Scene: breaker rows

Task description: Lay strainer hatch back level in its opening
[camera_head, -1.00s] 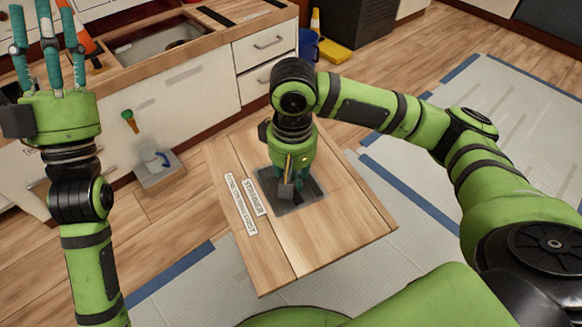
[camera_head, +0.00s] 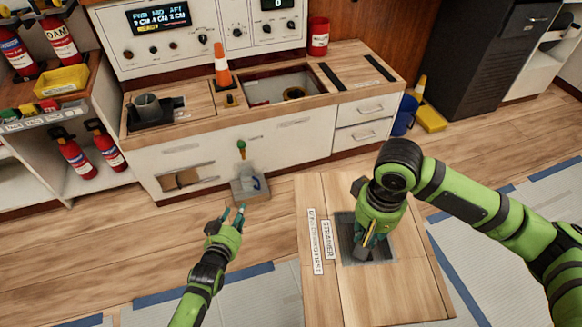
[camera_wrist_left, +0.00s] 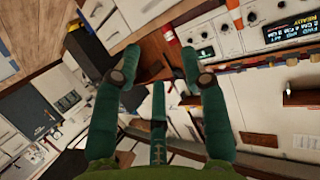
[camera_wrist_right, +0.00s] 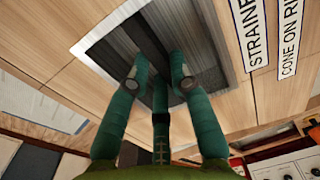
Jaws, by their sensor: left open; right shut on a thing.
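The strainer hatch (camera_head: 350,232) shows as a grey panel in the square opening of a wooden floor or platform top, beside a label reading STRAINER (camera_head: 328,240). In the right wrist view the grey panel (camera_wrist_right: 110,48) has a darker band on its left side; I cannot tell how level it lies. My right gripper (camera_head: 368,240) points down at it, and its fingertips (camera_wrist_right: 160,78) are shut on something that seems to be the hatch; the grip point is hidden. My left gripper (camera_head: 232,213) is open and empty, left of the platform and clear of it.
An orange cone (camera_head: 221,65) stands on the counter by an open recess (camera_head: 275,88). A second label (camera_head: 316,242) lies beside STRAINER. The floor left of the platform is mostly clear.

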